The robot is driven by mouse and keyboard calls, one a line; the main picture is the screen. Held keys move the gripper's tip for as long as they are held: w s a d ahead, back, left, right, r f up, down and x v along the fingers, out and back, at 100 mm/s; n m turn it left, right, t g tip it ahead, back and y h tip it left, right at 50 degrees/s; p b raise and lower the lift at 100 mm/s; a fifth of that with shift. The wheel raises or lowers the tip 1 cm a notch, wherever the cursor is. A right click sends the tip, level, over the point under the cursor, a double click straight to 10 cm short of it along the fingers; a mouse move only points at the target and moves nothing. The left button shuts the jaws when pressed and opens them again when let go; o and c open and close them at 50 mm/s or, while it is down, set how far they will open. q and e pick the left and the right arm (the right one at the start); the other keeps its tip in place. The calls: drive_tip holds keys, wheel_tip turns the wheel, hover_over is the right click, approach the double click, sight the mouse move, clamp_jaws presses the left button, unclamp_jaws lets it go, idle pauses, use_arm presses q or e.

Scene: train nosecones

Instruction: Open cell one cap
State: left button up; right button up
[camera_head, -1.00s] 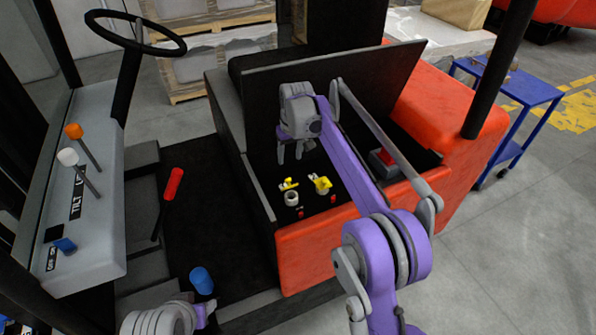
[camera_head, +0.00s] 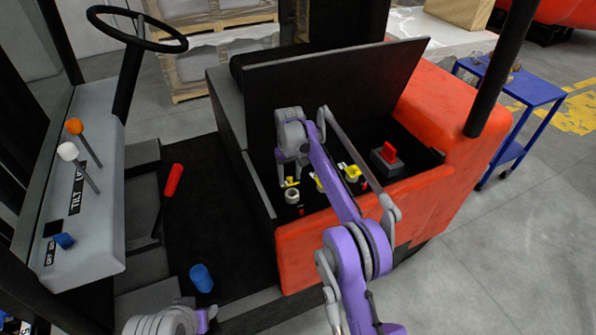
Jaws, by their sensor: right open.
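Yellow caps stand in a row in the open black compartment of the red vehicle. The leftmost yellow cap (camera_head: 291,182) sits at a pale round cell neck (camera_head: 292,197). Another yellow cap (camera_head: 319,182) is partly hidden behind my right arm, and a third yellow cap (camera_head: 351,172) is to its right. Which one is cell one cannot be told. My right gripper (camera_head: 289,176) is open, pointing down at the leftmost cap. Its fingertips are close to that cap; whether they touch it cannot be told. Part of my left arm shows at the bottom left; its gripper is out of view.
The raised black lid (camera_head: 335,95) stands behind the caps. A red switch (camera_head: 389,152) is in the compartment at right. The orange-red body wall (camera_head: 330,235) borders the front. A steering wheel (camera_head: 135,28) and levers are at left. A blue cart (camera_head: 520,90) stands at right.

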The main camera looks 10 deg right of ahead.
drive_tip(key=s+t+b, duration=0.1)
drive_tip(key=b, duration=0.2)
drive_tip(key=s+d+f+t+y+b, duration=0.1)
drive_tip(key=t+b, duration=0.1)
drive_tip(key=b, duration=0.2)
drive_tip(key=shift+s+f+b, duration=0.1)
drive_tip(key=shift+s+b, duration=0.1)
drive_tip(key=shift+b, duration=0.1)
drive_tip(key=shift+s+r+t, duration=0.2)
drive_tip(key=shift+r+t, duration=0.1)
drive_tip(key=shift+t, duration=0.2)
use_arm(q)
wheel_tip(320, 180, down, 9)
drive_tip(key=s, duration=0.2)
drive_tip(key=shift+s+g+p, duration=0.2)
drive_tip(key=shift+g+p, duration=0.1)
drive_tip(key=shift+p, duration=0.1)
use_arm(e)
drive_tip(key=v, duration=1)
drive_tip(key=shift+r, duration=0.2)
drive_tip(key=shift+w, duration=0.1)
